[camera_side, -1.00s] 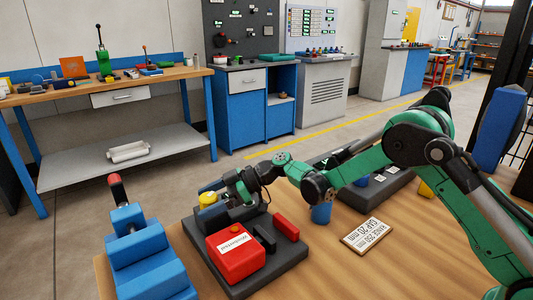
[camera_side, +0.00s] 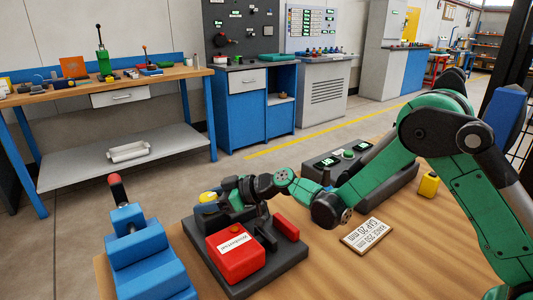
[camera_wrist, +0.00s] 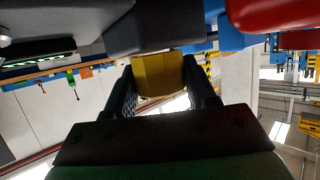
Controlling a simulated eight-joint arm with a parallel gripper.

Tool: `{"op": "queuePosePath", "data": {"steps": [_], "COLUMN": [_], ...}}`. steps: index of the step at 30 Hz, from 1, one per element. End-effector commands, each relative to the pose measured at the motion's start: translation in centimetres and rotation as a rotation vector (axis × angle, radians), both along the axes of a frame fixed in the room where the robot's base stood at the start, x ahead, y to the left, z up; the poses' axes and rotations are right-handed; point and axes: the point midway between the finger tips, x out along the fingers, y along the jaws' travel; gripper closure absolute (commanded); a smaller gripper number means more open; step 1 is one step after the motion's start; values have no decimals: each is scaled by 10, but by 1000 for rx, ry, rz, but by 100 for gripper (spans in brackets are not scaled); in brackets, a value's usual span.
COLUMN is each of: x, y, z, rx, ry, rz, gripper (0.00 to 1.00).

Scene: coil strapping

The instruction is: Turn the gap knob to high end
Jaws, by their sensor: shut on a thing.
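A yellow knob (camera_side: 208,197) sits at the back left of the dark machine base, in front of a blue part. In the wrist view the yellow knob (camera_wrist: 158,75) is between my two dark fingers, which close on its sides. My gripper (camera_side: 222,192) reaches in from the right, low and roughly level, and is shut on the yellow knob; the wrist view also shows my gripper (camera_wrist: 163,88). No label or pointer on the knob can be read, and part of the knob is hidden by the fingers.
A red box (camera_side: 236,253) and a red block (camera_side: 286,228) stand on the dark base (camera_side: 262,277) close to my gripper. A blue stepped fixture (camera_side: 145,260) is at left. Behind is a control box (camera_side: 385,178) with green displays. A sign (camera_side: 367,236) lies on the table.

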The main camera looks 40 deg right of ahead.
Motion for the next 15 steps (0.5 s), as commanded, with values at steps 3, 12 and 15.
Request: {"op": "queuePosePath", "data": {"steps": [3, 12, 15], "x": [0, 0, 0], "y": [0, 0, 0], "z": [0, 0, 0], "rx": [0, 0, 0], "ry": [0, 0, 0], "rz": [2, 3, 3], "gripper": [100, 18, 18]}}
